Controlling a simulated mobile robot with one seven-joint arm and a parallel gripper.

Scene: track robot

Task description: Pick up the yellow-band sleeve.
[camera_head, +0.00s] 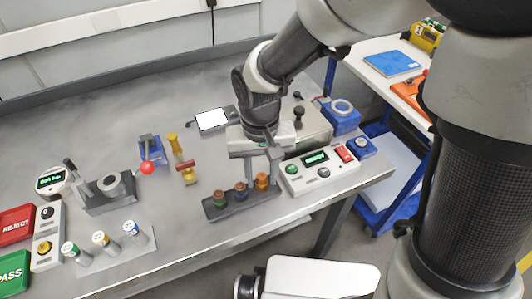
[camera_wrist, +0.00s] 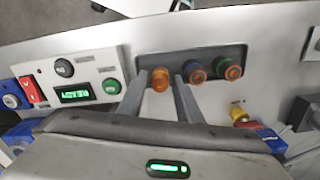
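The yellow-band sleeve (camera_head: 262,182) stands at the right end of a dark rack (camera_head: 222,212) on the bench, beside two other sleeves. In the wrist view the yellow-band sleeve (camera_wrist: 160,80) shows orange-yellow, at the left end of the rack (camera_wrist: 215,52). My gripper (camera_head: 262,170) is open and points down over that end of the rack. In the wrist view its two fingers (camera_wrist: 161,88) lie on either side of the yellow-band sleeve, with gaps visible. I cannot tell how far down the fingers reach.
A blue-banded sleeve (camera_wrist: 196,73) stands close beside the right finger, with a green-banded one (camera_wrist: 230,70) beyond. A control box (camera_head: 318,170) with a green display sits right of the rack. A yellow-and-red tool (camera_head: 184,168) stands to the left.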

